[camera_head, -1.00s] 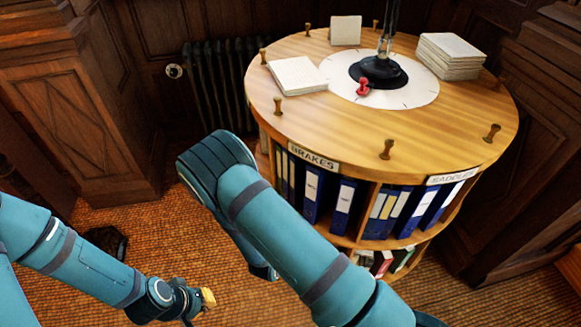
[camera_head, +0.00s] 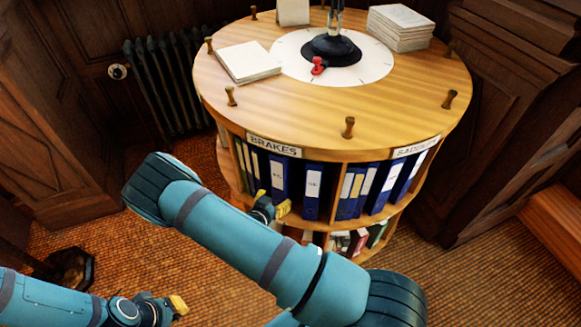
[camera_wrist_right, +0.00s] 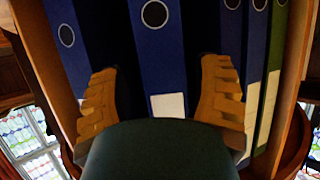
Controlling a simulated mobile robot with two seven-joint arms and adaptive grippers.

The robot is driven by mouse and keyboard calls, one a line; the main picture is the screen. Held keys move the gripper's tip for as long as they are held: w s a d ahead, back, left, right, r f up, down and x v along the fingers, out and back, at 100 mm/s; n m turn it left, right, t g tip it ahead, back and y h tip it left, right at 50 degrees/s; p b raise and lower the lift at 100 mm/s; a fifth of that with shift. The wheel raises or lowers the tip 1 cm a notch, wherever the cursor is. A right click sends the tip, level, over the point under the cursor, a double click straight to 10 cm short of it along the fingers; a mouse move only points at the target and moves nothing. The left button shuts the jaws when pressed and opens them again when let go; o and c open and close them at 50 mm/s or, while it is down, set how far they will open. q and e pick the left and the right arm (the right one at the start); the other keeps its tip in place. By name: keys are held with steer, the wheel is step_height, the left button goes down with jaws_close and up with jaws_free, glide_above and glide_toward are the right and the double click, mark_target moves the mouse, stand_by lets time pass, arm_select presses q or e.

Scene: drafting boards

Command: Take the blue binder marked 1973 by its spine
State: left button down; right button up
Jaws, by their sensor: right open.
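Several blue binders stand upright in the BRAKES bay of the round wooden cabinet. One blue binder (camera_head: 279,180) with a white spine label stands there, with another blue binder (camera_head: 312,192) to its right; I cannot read 1973 on either. My right gripper (camera_head: 271,208) is at the bay's front. In the right wrist view its open fingers (camera_wrist_right: 160,105) stand either side of a blue binder's spine (camera_wrist_right: 161,55), with dark gaps beside it; I cannot tell whether they touch it. My left gripper (camera_head: 166,306) is low at the left, away from the cabinet, its jaws unclear.
The cabinet top (camera_head: 400,100) carries paper stacks (camera_head: 398,28), a lamp base and a red stamp (camera_head: 318,66). Wooden pegs ring its edge. A shelf divider (camera_head: 337,195) stands right of the bay. A radiator (camera_head: 170,85) is behind left.

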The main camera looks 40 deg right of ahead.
mark_target(278, 195)
steer(key=shift+b+x, duration=0.45)
steer(key=shift+x, duration=2.1)
steer(key=c, duration=0.9)
steer(key=shift+c, duration=0.2)
